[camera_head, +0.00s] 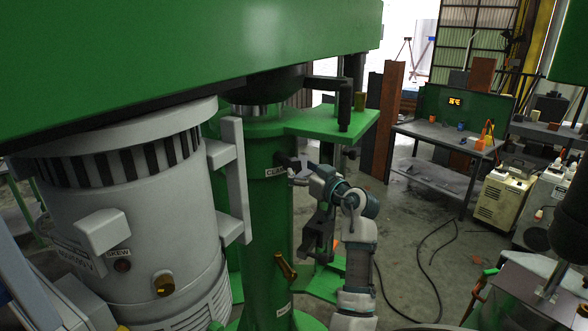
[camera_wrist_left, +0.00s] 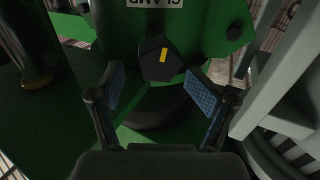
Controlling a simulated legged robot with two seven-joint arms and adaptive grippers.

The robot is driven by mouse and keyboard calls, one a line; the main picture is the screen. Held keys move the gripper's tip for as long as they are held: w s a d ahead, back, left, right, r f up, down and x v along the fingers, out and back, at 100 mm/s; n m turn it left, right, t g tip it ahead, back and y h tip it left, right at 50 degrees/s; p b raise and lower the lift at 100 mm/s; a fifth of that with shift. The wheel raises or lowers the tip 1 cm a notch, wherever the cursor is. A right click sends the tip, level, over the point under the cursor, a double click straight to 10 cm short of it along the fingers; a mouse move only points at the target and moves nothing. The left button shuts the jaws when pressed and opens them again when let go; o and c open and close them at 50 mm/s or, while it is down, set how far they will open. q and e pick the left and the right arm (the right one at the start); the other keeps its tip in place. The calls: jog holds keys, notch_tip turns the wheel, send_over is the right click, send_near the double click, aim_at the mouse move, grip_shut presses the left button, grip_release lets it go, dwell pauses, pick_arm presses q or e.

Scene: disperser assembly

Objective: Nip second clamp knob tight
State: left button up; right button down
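A dark clamp knob (camera_wrist_left: 157,66) with a yellow mark sits on the green column (camera_wrist_left: 205,25), under a white CLAMP label (camera_wrist_left: 155,3) in the left wrist view. My left gripper (camera_wrist_left: 158,92) is open. Its blue-padded fingers stand apart on either side below the knob, and the knob is just ahead of the gap. In the head view my left gripper (camera_head: 293,168) is at the green column (camera_head: 266,215), close to the CLAMP label (camera_head: 276,172). The knob is hard to make out there. My right gripper is not in view.
A grey motor (camera_head: 120,215) with a pale bracket (camera_head: 234,175) stands left of the column. A brass handle (camera_head: 285,266) is lower on the column. A green plate (camera_head: 325,122) juts out above my gripper. A workbench (camera_head: 445,135) stands far back right.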

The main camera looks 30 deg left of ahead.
pick_arm(q)
jog(key=shift+b+v, duration=0.55)
jog(key=shift+v, duration=0.55)
jog(key=b+v, duration=0.2)
jog(key=v, duration=1.2)
jog(key=shift+d+f, duration=0.2)
jog(key=shift+f, duration=0.05)
jog(key=shift+s, duration=0.1)
jog(key=shift+d, duration=0.1)
